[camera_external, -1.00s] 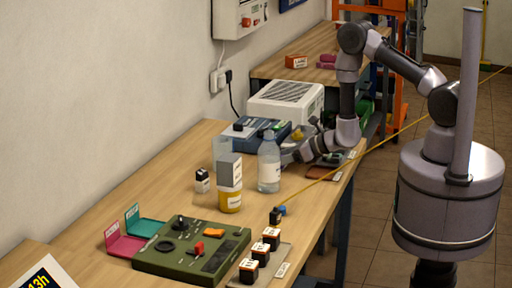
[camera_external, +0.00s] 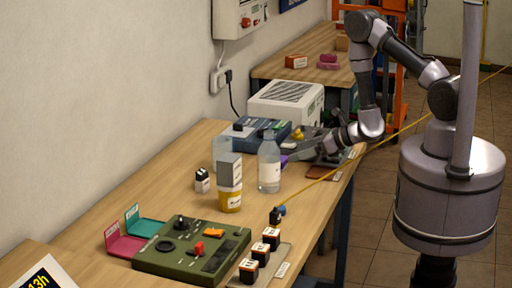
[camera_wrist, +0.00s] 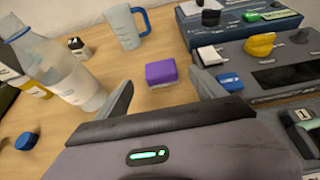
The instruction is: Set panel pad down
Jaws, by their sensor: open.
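A small purple block (camera_wrist: 161,73), which I take to be the panel pad, lies on the wooden table in the wrist view. It sits ahead of my gripper (camera_wrist: 160,92), between the lines of its two spread fingers. The fingers are open and nothing is held between them. In the external view the purple pad (camera_external: 284,161) is partly hidden behind the clear bottle (camera_external: 269,168). My gripper (camera_external: 312,153) is low over the table to the right of the pad.
The bottle (camera_wrist: 62,75) stands left of my gripper, with a mug (camera_wrist: 126,28) beyond. A grey panel with a yellow knob (camera_wrist: 259,45) and a blue block (camera_wrist: 230,82) are at the right. A green control box (camera_external: 190,250) stands at the table's near end.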

